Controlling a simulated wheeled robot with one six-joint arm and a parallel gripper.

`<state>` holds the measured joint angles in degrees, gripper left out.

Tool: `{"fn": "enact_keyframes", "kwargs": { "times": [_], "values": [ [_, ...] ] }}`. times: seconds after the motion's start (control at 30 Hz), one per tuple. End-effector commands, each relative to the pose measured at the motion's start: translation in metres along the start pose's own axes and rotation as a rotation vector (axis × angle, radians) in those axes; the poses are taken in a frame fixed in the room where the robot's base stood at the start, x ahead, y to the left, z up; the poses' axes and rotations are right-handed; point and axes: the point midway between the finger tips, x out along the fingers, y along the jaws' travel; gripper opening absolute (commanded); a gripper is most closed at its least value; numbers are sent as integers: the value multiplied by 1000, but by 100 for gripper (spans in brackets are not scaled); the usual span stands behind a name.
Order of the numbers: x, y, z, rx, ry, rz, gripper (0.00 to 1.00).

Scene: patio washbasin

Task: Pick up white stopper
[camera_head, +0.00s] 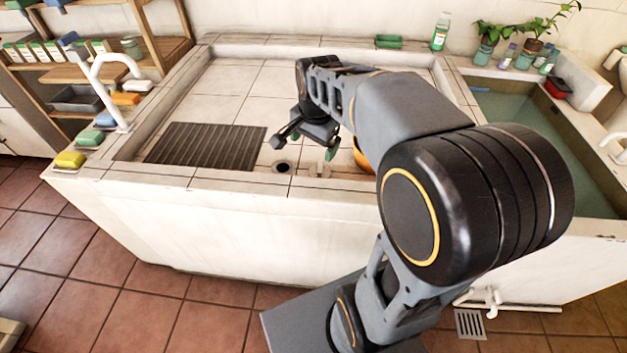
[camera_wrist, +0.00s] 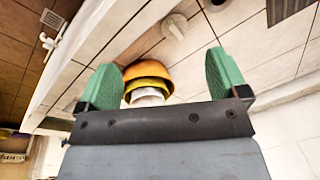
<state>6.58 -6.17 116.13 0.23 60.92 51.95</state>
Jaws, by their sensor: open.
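The white stopper (camera_head: 320,170) appears to be the small pale piece near the front inner wall of the tiled basin, just right of the dark drain hole (camera_head: 282,167). In the wrist view it shows as a pale rounded piece (camera_wrist: 174,26) on the tiles, beyond the stacked bowls. My gripper (camera_head: 306,146) is over the basin floor, near the stopper and apart from it. In the wrist view its green fingers (camera_wrist: 163,68) are spread wide with nothing gripped. The stacked bowls, orange (camera_wrist: 155,58), yellow and white, show between the fingers in that view.
The orange bowl (camera_head: 361,155) is partly hidden behind my arm. A dark slatted mat (camera_head: 205,145) lies left of the drain. A yellow sponge (camera_head: 69,160) and other bars sit on the left ledge. Water fills the right basin (camera_head: 520,115). Bare tiles lie behind the mat.

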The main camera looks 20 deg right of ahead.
Motion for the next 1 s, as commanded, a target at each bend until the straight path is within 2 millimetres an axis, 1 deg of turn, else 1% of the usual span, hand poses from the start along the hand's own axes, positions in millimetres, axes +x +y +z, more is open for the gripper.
{"fn": "enact_keyframes", "kwargs": {
  "times": [0.03, 0.1, 0.2, 0.3, 0.4, 0.5, 0.6, 0.8, 0.9, 1.0],
  "values": [
    [25, -9, -16, 146, -13, 25, 94],
    [42, -20, -35, 346, -23, 55, 94],
    [66, -32, -59, 597, -28, 93, 94],
    [86, -39, -78, 794, -27, 124, 94],
    [100, -43, -91, 933, -24, 148, 94],
    [112, -45, -98, 1016, -21, 162, 94],
    [129, -43, -100, 1054, -20, 170, 94],
    [164, -39, -97, 1061, -19, 170, 94],
    [178, -37, -95, 1060, -19, 169, 94],
    [188, -36, -94, 1059, -19, 168, 94]
  ]
}}
